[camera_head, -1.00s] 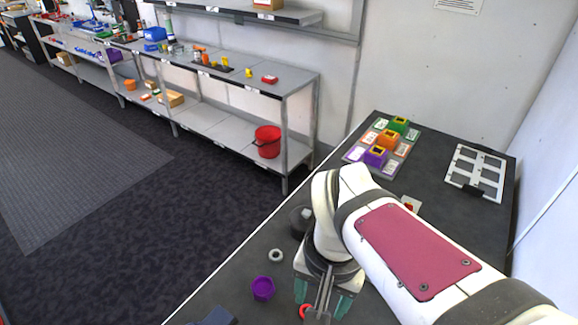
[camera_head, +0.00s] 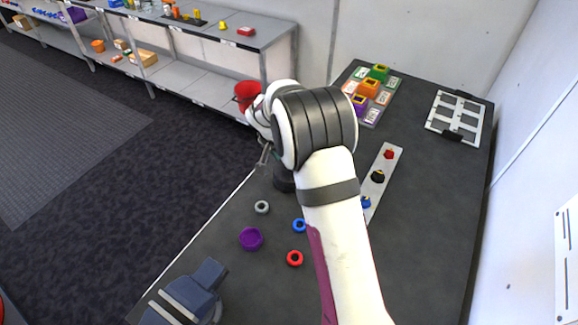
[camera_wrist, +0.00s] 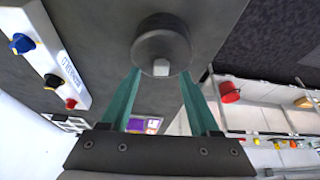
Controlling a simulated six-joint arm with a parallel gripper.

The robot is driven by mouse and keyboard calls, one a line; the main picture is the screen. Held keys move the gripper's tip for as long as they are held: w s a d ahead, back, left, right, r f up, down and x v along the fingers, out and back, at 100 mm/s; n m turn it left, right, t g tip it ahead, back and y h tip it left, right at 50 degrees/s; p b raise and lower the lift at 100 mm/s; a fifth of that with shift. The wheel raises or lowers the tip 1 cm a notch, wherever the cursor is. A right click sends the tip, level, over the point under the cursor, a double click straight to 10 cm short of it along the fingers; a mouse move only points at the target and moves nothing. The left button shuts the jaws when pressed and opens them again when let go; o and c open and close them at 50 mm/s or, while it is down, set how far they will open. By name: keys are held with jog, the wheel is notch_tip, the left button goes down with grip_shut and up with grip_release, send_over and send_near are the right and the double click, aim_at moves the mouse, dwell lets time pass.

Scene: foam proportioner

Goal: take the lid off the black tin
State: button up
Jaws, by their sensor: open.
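The black tin (camera_wrist: 165,32) is a dark round can with a small pale grey knob (camera_wrist: 161,68) on it, seen in the wrist view beyond my fingertips. In the head view the tin (camera_head: 283,183) stands near the table's left edge, mostly hidden behind my arm. My gripper (camera_wrist: 160,76) is open and empty, its two green fingers apart, with the knob between their tips in the picture. I cannot tell how far the tips are from the knob. In the head view my gripper (camera_head: 264,156) is partly hidden at the tin.
A grey ring (camera_head: 262,207), blue ring (camera_head: 299,225), red ring (camera_head: 295,258) and purple cup (camera_head: 251,239) lie in front. A pale strip with knobs (camera_head: 390,160) lies right of my arm. A blue-grey vise-like object (camera_head: 193,289) stands at the front left.

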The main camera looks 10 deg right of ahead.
jog(key=x, duration=0.3)
jog(key=shift+w+r, duration=0.1)
jog(key=shift+w, duration=0.1)
jog(key=shift+c, duration=0.3)
grip_shut()
jog(key=shift+r, duration=0.15)
